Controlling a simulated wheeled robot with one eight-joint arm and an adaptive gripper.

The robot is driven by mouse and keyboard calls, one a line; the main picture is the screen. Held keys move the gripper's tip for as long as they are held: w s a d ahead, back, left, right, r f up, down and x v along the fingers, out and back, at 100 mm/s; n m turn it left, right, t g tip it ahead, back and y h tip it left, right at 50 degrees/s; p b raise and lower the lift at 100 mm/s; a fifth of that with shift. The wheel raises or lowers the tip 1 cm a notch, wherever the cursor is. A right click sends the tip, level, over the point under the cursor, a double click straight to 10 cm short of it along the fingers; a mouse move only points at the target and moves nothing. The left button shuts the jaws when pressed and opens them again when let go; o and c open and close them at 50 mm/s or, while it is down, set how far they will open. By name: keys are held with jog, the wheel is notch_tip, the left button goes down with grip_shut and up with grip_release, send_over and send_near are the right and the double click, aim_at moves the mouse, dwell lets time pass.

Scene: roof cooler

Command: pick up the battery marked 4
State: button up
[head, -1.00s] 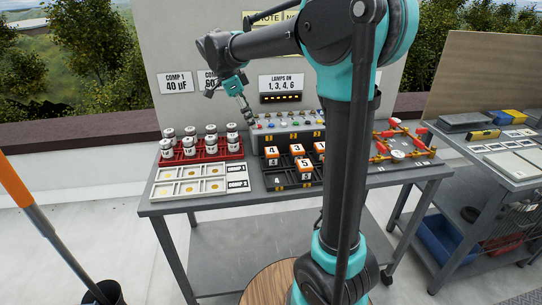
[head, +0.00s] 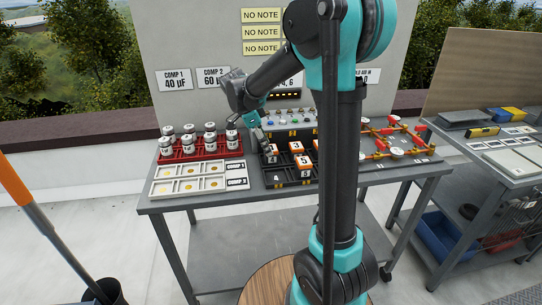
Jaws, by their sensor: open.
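The black battery rack (head: 276,182) stands on the table in the head view and holds several orange batteries with white tops. The battery marked 4 (head: 272,155) sits at its back left, partly covered by my gripper. The batteries marked 3 (head: 297,146) and 5 (head: 304,161) are to its right. My gripper (head: 265,148) points down at the battery marked 4, its fingers at or just above the top. It is open. Whether the fingers straddle or touch the battery is too small to tell. An empty front cell bears a 4 label.
A red crate (head: 203,154) of white cans and a white tray (head: 163,188) with round yellow pieces stand to the left. Behind the rack is a grey panel (head: 302,133) with coloured buttons. Red and brass valve fittings (head: 391,130) lie to the right.

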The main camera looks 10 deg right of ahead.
aim_at(273, 160)
jog(key=shift+d+x, duration=0.2)
jog(key=shift+x, duration=1.8)
jog(key=shift+r, duration=0.1)
jog(key=shift+c, duration=0.3)
jog(key=c, duration=1.2)
jog(key=shift+o, duration=0.2)
